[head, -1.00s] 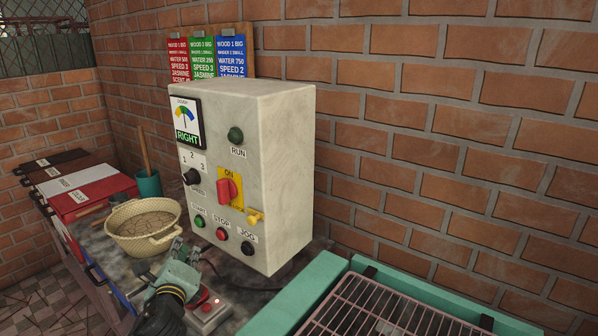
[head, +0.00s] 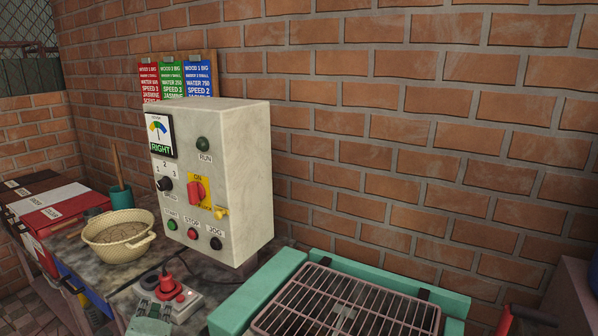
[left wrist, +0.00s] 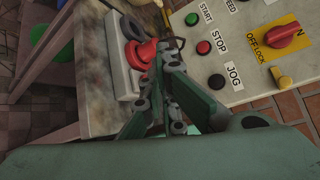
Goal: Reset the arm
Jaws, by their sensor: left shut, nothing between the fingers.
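My left gripper (head: 152,290) shows at the bottom of the head view, beside a grey box (head: 188,303) with a red plug-like piece (head: 167,286) on it. In the left wrist view its fingers (left wrist: 165,62) are together and hold nothing. They appear close to the red piece (left wrist: 144,53) in that picture; whether they touch it I cannot tell. The control cabinet (head: 232,185) stands behind, with a dial reading RIGHT, a red rotary switch (head: 197,192) and START, STOP and JOG buttons. My right gripper is not in view.
A woven basket (head: 118,250) sits on the worktop left of the cabinet, near a teal cup (head: 121,197). A teal-framed wire rack (head: 345,312) stands at the front right. A brick wall (head: 400,130) closes off the back.

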